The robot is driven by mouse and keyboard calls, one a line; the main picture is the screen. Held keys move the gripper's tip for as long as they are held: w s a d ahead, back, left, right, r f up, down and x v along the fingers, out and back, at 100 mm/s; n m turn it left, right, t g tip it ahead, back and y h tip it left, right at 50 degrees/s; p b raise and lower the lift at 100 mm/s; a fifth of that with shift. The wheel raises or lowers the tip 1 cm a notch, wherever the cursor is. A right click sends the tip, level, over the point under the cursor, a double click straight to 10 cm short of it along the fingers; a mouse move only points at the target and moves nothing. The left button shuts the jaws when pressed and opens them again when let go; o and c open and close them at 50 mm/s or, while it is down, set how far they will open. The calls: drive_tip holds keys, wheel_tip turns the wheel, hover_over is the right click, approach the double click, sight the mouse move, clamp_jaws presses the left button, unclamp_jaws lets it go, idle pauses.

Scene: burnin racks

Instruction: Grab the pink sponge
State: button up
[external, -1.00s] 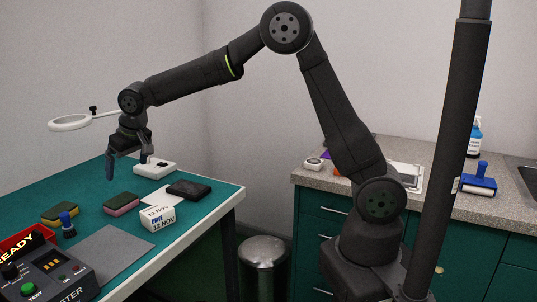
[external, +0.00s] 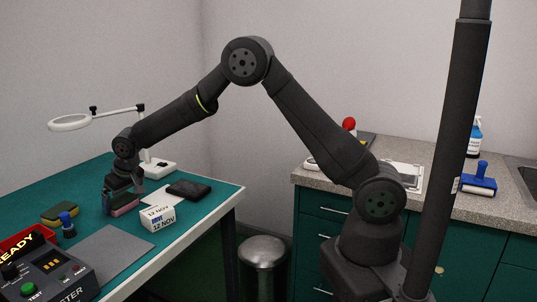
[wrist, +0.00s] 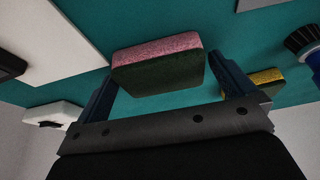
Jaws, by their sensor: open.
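The pink sponge (wrist: 150,50) has a pink layer and a dark green layer. It lies on the green bench top, and in the external view its pink edge (external: 125,211) shows below my gripper. My gripper (external: 120,206) is open and pointing down at it. In the wrist view the sponge sits between the two fingers of my gripper (wrist: 168,82), with gaps on both sides. Part of the sponge is hidden by my gripper in the external view.
A yellow and green sponge (external: 60,212) and a blue-handled brush (external: 67,225) are to the left. A white date box (external: 158,218) and a dark wallet-like item (external: 189,190) are to the right. A grey mat (external: 108,252) lies in front. A magnifier lamp (external: 70,122) stands behind.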

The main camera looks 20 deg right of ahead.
drive_tip(key=shift+f, duration=0.1)
drive_tip(key=c, duration=0.8)
